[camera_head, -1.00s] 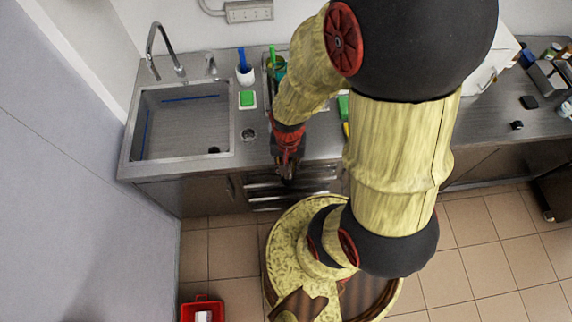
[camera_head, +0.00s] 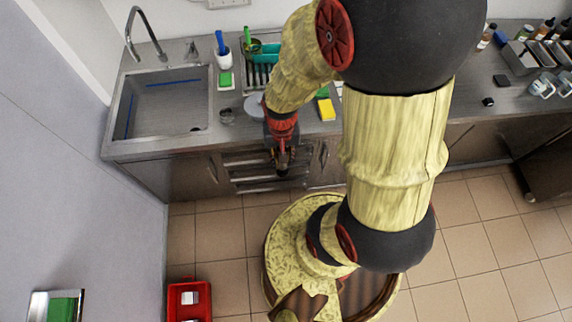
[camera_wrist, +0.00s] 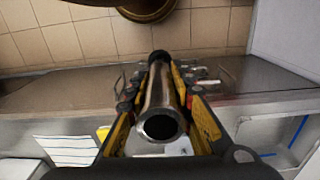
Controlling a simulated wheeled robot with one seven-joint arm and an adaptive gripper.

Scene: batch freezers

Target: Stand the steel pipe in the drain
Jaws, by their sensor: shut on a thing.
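The steel pipe (camera_wrist: 158,92) is a shiny hollow tube in the wrist view. It lies between the yellow-and-black fingers of my gripper (camera_wrist: 160,80), with one open end facing the camera. The fingers are shut on it. In the head view my gripper (camera_head: 282,160) hangs at the counter's front edge, right of the sink and above the drawer fronts. The pipe is too small to make out clearly there. The drain (camera_head: 196,130) is a small dark spot in the front right of the sink basin (camera_head: 160,100). My gripper is apart from the sink.
The faucet (camera_head: 137,30) stands behind the sink. Right of the sink are a white brush cup (camera_head: 223,58), a green sponge (camera_head: 225,80), a dish rack and a yellow sponge (camera_head: 326,109). A red bin (camera_head: 205,298) is on the floor. The basin looks clear.

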